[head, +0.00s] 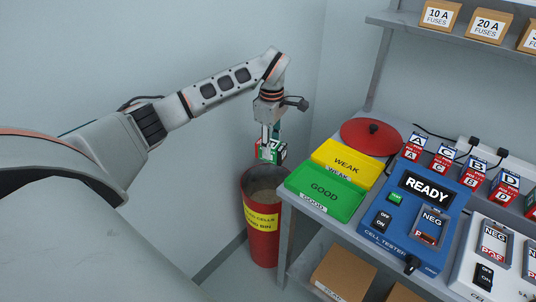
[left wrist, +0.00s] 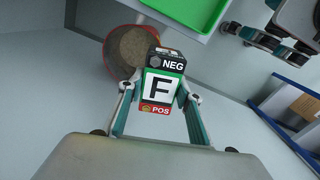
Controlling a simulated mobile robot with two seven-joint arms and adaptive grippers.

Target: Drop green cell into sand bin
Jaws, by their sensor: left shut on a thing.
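The green cell (head: 276,155) is held in my left gripper (head: 270,143), above the sand bin. In the left wrist view the cell (left wrist: 160,90) shows an F label with a black NEG end and a red POS end, between the two fingers. The sand bin (head: 262,238) is a red bucket with a yellow label and sand inside, standing on the floor beside the bench. In the left wrist view the bin (left wrist: 109,50) lies up and left of the cell, which hides part of its rim. A grey and teal part that looks like my right gripper (left wrist: 272,36) shows at the upper right.
The bench holds a green GOOD tray (head: 322,193), a yellow WEAK tray (head: 351,158), a round red lid (head: 371,137) and a blue cell tester (head: 401,232) reading READY. Its left edge is close to the bin. Several red labelled cells stand farther right. A shelf holds fuse boxes.

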